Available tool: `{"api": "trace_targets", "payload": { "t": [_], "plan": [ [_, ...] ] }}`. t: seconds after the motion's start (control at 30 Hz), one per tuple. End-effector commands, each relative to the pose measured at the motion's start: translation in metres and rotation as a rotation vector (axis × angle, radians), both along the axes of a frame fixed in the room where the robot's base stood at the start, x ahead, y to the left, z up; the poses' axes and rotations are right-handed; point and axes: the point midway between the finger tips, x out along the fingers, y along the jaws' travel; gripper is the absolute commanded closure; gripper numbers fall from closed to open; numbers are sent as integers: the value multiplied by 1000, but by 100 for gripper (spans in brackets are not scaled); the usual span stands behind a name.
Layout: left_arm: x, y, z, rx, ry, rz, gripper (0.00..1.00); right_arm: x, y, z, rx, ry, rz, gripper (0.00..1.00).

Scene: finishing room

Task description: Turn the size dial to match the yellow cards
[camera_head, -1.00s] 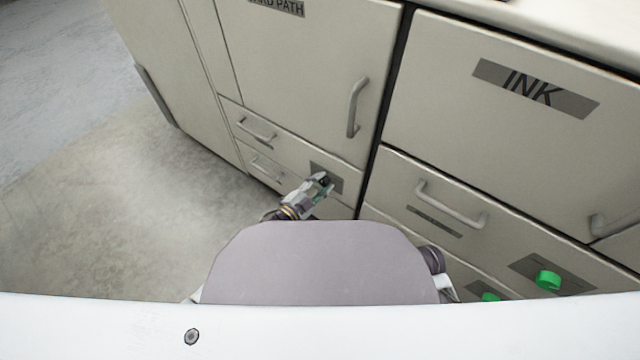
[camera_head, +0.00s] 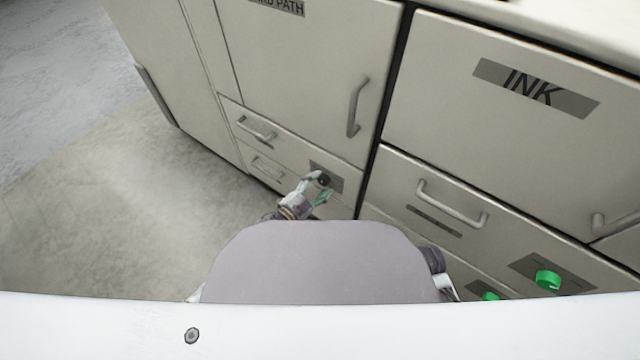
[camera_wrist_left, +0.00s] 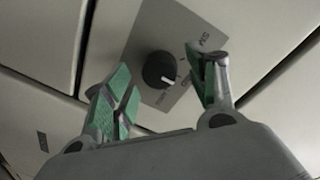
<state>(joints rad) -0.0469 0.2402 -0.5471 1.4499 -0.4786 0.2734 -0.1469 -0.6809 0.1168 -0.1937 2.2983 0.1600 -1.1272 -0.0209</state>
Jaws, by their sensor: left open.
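The size dial (camera_head: 324,180) is a small black knob on a grey plate (camera_head: 336,171) low on the cabinet front. In the left wrist view the dial (camera_wrist_left: 158,68) shows a white pointer line aimed toward the lower right of the picture. Small lettering surrounds it on the plate (camera_wrist_left: 150,40), too blurred to read with certainty. My left gripper (camera_head: 324,188) is open in front of the plate. Its green-padded fingers (camera_wrist_left: 168,72) stand on either side of the dial, with a visible gap on each side. No yellow cards are in view. My right gripper is not visible.
The cabinet has drawer handles (camera_head: 257,130) left of the dial and a door handle (camera_head: 356,108) above. The INK panel (camera_head: 535,88), a long handle (camera_head: 450,205) and green knobs (camera_head: 548,280) are on the right. Open floor (camera_head: 110,220) lies left.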

Motion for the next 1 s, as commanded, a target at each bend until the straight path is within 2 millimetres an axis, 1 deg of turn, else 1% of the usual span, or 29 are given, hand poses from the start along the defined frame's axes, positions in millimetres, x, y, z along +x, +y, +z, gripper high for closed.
{"api": "trace_targets", "payload": {
  "t": [0.8, 1.0],
  "plan": [
    [-64, 51, 5, 2, 1, -1, 42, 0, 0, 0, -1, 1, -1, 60],
    [-77, 63, 6, 1, 1, 0, 42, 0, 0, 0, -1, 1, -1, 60]
  ]
}}
